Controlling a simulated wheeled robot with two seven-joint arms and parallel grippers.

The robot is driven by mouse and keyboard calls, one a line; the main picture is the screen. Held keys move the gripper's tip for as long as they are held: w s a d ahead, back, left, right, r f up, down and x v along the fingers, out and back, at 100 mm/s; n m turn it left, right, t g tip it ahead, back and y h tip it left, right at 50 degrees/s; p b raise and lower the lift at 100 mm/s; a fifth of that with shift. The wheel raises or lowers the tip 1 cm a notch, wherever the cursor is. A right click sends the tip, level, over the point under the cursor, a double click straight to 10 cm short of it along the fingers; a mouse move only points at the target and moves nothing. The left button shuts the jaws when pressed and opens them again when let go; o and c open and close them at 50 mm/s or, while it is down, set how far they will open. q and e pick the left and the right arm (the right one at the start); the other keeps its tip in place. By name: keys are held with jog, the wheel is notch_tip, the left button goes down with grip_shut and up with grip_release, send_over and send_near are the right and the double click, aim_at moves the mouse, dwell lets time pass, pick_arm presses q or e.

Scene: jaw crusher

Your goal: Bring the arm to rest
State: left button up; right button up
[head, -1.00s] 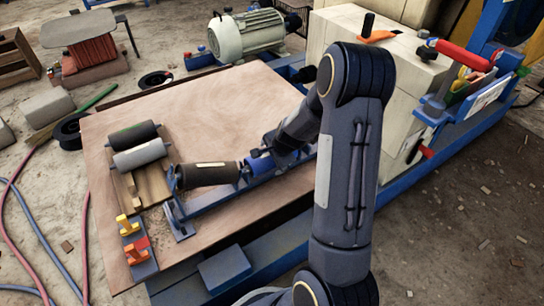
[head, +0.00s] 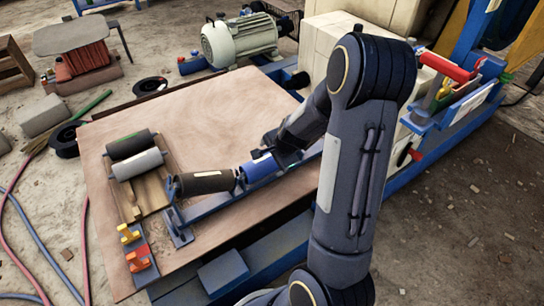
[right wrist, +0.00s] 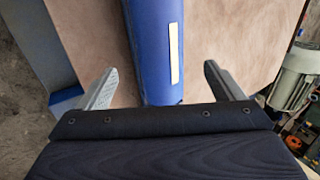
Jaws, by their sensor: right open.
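My right gripper (head: 274,150) is open over the wooden board (head: 215,105), close to the blue roller (head: 259,168). In the right wrist view its fingers (right wrist: 160,70) stand wide apart, with the blue roller (right wrist: 155,45) and its pale label lying between them. Gaps show on both sides of the roller, so neither finger visibly touches it. The blue roller is in line with a dark roller (head: 205,182) on a blue rail frame. My right forearm comes down from a high elbow at centre right. My left gripper is out of view.
A black roller (head: 131,144) and a grey roller (head: 139,163) lie on a wooden rack at left. Yellow and orange clamps (head: 138,260) sit at the board's near left. A green motor (head: 240,40) stands behind; pale blocks and a blue machine frame (head: 450,100) stand right.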

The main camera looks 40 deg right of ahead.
dwell(0.3)
jog(key=s+a+r+n+y, duration=0.2)
jog(key=s+a+r+n, duration=0.15)
jog(key=a+r, duration=0.25)
jog(key=s+a+r+n+y, duration=0.1)
jog(key=s+a+r+n, duration=0.1)
jog(key=a+r+n, duration=0.3)
jog(key=s+a+r+n+y, duration=0.1)
jog(key=s+a+r+n, duration=0.2)
jog(key=s+a+n, duration=0.35)
jog(key=s+a+r+n, duration=0.2)
jog(key=s+a+n, duration=0.1)
jog(key=s, duration=0.7)
notch_tip(320, 180, up, 35)
jog(key=p, duration=3.5)
jog(key=shift+w+d, duration=0.25)
jog(key=shift+w, duration=0.1)
jog(key=shift+m, duration=0.3)
